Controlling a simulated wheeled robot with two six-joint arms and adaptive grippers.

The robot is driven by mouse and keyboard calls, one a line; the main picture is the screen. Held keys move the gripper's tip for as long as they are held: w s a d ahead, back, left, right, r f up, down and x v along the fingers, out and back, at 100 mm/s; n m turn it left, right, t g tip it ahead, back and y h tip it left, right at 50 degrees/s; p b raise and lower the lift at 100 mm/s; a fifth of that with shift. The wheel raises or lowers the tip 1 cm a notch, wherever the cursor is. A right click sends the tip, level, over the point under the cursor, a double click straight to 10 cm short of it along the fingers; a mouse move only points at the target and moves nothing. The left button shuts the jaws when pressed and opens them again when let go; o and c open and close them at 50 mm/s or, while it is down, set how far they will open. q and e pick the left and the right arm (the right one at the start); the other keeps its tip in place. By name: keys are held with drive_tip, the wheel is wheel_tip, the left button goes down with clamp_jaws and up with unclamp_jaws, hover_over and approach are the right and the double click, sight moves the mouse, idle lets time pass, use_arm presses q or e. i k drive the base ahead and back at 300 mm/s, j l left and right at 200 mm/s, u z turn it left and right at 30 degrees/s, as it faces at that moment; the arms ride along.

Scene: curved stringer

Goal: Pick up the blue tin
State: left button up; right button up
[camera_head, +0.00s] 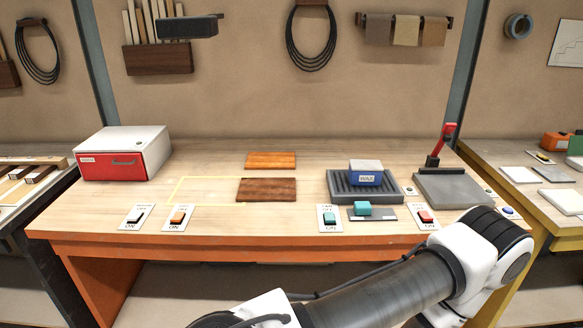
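The blue tin (367,178) has a grey top and a white label reading WAX. It sits upright on a dark ribbed tray (338,187) on the right part of the workbench (220,165). Nothing covers the tin. Neither of my grippers shows in the head view. Only links of one of my arms cross the lower right of the picture, in front of the bench edge.
A grey device with a red lever (447,140) stands to the right. Several switches line the front edge. Two wooden boards (266,190) lie mid-bench; a red-fronted box (115,163) stands left.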

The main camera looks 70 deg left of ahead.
sight(362, 172)
drive_tip(key=u, duration=1.75)
